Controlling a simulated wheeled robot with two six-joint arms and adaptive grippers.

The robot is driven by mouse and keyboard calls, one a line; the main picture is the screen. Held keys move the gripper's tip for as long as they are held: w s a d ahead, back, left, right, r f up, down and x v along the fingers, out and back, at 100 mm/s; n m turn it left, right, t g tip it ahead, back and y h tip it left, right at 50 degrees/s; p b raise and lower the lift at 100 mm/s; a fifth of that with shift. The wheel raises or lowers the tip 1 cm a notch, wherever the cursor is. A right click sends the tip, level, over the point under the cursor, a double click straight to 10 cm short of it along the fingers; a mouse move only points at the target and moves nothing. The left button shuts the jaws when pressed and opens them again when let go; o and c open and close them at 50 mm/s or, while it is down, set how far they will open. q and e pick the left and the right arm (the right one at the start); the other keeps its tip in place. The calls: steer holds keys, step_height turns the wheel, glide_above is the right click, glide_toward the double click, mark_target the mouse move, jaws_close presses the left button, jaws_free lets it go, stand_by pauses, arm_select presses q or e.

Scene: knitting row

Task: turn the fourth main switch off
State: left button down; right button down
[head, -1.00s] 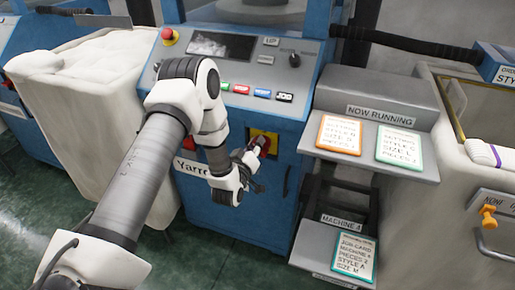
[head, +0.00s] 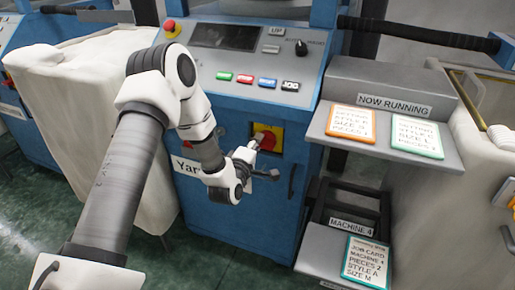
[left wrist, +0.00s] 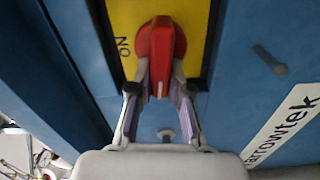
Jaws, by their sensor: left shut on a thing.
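The main switch is a red handle (head: 266,141) on a yellow plate (head: 277,133), set in the front of the blue machine (head: 250,205). My left gripper (head: 258,147) reaches in from the left and is at the handle. In the left wrist view its two fingers (left wrist: 160,88) are closed on the red handle (left wrist: 161,40), one on each side. The yellow plate (left wrist: 200,14) shows behind it, with the word ON at its left, turned sideways. Any OFF mark is hidden or out of view. My right gripper is not in view.
Above the switch are a dark screen (head: 224,36), coloured buttons (head: 245,79), a black knob (head: 301,47) and a red stop button (head: 171,28). A grey card shelf (head: 379,128) marked NOW RUNNING stands at right, with a MACHINE 4 label (head: 351,227) below.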

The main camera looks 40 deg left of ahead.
arm_select(q)
steer(key=shift+f+n+b, duration=0.15)
steer(key=shift+n+b, duration=0.3)
steer(key=shift+n, duration=0.25)
steer(key=c, duration=1.1)
jaws_free()
steer(key=v, duration=1.2)
